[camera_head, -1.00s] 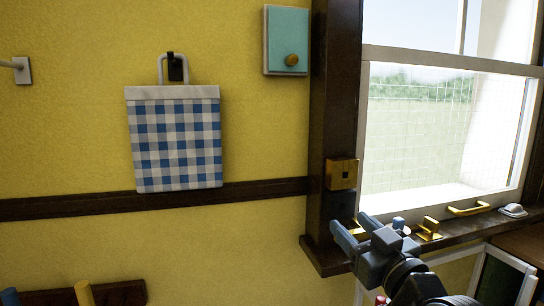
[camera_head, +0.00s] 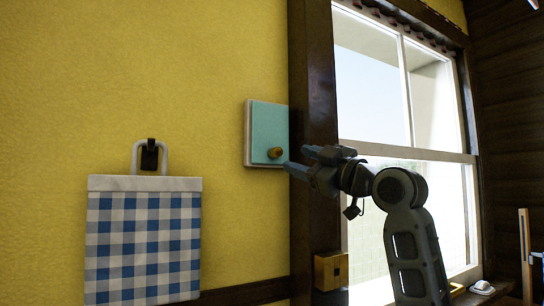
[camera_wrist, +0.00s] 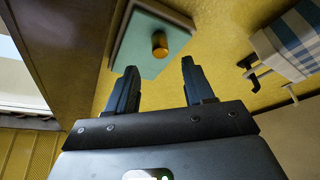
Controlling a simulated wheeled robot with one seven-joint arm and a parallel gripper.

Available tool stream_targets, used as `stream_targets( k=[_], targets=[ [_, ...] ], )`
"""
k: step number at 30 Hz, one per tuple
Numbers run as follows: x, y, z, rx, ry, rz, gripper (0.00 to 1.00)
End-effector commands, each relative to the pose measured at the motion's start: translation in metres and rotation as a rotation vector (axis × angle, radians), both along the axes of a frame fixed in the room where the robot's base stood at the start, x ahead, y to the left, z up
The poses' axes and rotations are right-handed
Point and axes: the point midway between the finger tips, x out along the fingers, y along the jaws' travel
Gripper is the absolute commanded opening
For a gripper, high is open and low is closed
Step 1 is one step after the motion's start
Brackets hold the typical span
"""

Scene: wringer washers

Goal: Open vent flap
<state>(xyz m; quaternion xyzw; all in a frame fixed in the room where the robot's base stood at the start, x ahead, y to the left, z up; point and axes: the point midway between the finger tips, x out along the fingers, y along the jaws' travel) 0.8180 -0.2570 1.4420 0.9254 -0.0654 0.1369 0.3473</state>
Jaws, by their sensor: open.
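The vent flap is a teal square panel (camera_head: 268,128) in a pale frame on the yellow wall, left of the dark window post. It lies flat against its frame and looks closed. A round brass knob (camera_head: 275,153) sits near its lower right corner. My gripper (camera_head: 296,168) is open and empty, just right of and below the knob in the head view. In the wrist view the teal panel (camera_wrist: 140,35) and knob (camera_wrist: 159,44) lie ahead, beyond the two spread fingertips (camera_wrist: 159,68). The knob is between the fingers' lines but apart from them.
A blue checked cloth bag (camera_head: 143,240) hangs from a dark hook (camera_head: 149,155) left of the panel. The dark window post (camera_head: 312,80) stands close right of it. A brass block (camera_head: 331,270) sits low on the post. The wall above is clear.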

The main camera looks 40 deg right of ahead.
Motion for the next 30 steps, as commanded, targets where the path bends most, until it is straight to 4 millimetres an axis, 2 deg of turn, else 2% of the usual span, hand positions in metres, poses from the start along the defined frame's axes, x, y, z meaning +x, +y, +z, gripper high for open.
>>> stream_targets(
  k=[9, 15, 26, 30],
  targets=[
    [0.044, -0.001, 0.016, 0.003, 0.001, 0.002, 0.53],
    [0.065, -0.001, 0.021, 0.003, 0.001, 0.001, 0.53],
    [0.070, -0.002, 0.021, 0.002, -0.001, 0.000, 0.53],
    [0.070, -0.002, 0.021, 0.002, -0.001, 0.000, 0.40]
  ],
)
